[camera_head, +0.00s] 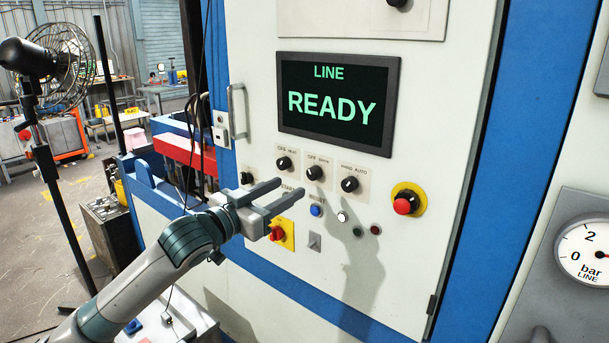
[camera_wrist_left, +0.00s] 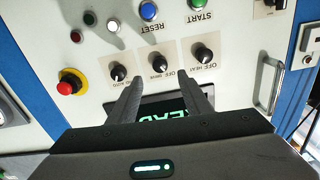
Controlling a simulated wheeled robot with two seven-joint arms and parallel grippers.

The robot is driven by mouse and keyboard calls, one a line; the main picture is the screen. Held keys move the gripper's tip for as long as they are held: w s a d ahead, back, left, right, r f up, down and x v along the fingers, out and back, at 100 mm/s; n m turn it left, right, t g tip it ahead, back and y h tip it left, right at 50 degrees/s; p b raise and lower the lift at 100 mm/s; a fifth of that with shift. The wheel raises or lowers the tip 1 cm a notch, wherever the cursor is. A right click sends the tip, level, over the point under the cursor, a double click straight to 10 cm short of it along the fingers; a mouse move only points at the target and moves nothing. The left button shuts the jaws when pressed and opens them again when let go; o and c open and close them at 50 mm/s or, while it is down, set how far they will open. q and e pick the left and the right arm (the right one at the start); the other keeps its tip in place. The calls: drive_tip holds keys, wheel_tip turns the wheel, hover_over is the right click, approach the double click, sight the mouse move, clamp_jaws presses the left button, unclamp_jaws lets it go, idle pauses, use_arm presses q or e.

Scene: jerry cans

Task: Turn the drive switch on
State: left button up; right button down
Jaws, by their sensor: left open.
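The drive switch (camera_head: 315,172) is a black rotary knob on a small plate whose label appears to read OFF and DRIVE. It is the middle of three knobs on the white panel. I cannot clearly tell which way its pointer is turned. My left gripper (camera_head: 289,188) is open and empty, in front of the panel just below and left of the knob in the head view. In the left wrist view, where the panel looks upside down, the drive switch (camera_wrist_left: 158,62) lies just beyond and between the open fingertips (camera_wrist_left: 164,73), with no contact visible. My right gripper is not in view.
The heat knob (camera_head: 284,163) and hand/auto knob (camera_head: 349,184) flank the switch closely. A red emergency button (camera_head: 406,202), blue button (camera_head: 316,210) and red-yellow switch (camera_head: 280,234) are nearby. The screen (camera_head: 338,103) above reads LINE READY. A door handle (camera_head: 237,112) sticks out at left.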

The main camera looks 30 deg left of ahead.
sight(311, 175)
use_arm(q)
drive_tip(key=w+p, duration=0.1)
drive_tip(key=w, duration=0.4)
drive_tip(key=w+p, duration=0.1)
drive_tip(key=w, duration=0.2)
drive_tip(key=shift+d+p, duration=0.35)
drive_tip(key=c, duration=1.1)
